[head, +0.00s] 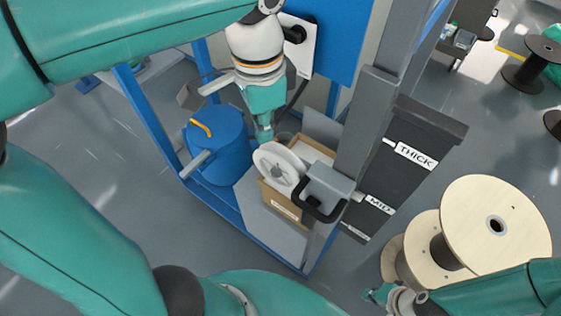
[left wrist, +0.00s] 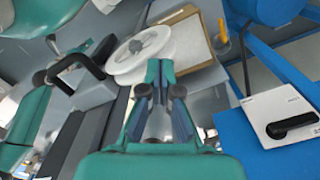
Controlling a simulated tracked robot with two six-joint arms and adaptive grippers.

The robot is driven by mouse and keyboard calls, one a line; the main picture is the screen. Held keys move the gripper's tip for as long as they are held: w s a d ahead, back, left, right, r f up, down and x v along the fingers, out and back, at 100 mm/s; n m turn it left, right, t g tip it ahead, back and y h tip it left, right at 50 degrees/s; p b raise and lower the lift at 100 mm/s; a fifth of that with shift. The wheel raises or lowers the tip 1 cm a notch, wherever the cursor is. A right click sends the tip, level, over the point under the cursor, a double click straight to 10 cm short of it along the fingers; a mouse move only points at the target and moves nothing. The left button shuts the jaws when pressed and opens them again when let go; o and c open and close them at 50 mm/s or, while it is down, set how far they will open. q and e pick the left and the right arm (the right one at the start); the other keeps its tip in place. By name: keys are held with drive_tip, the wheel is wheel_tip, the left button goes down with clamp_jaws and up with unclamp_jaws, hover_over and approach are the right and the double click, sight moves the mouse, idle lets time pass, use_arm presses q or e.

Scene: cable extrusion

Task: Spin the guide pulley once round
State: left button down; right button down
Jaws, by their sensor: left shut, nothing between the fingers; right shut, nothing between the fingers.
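The guide pulley (head: 269,161) is a white disc with a grey hub, tilted, in front of an open cardboard box in the head view. It also shows in the left wrist view (left wrist: 128,62), just beyond my fingertips. My left gripper (head: 265,138) is shut and empty, pointing down at the pulley's upper rim. In the left wrist view its fingertips (left wrist: 160,64) overlap the rim near the hub; I cannot tell whether they touch it. My right gripper (head: 372,294) is shut and empty at the lower right, far from the pulley, near the wooden spools.
A grey block with a black handle (head: 327,190) stands close to the pulley's right. A blue drum (head: 217,145) is at its left inside the blue frame. A grey post and dark bins labelled THICK (head: 415,155) and MID rise at right. Wooden spools (head: 510,215) stand lower right.

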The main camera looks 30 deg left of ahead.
use_arm(q)
drive_tip(key=shift+f, duration=0.15)
drive_tip(key=shift+f+b, duration=0.55)
drive_tip(key=a+f+b, duration=0.5)
drive_tip(key=f, duration=0.1)
drive_tip(key=shift+w+a+f, duration=0.15)
drive_tip(key=shift+w+f, duration=0.05)
drive_tip(key=shift+f, duration=0.2)
idle(0.9)
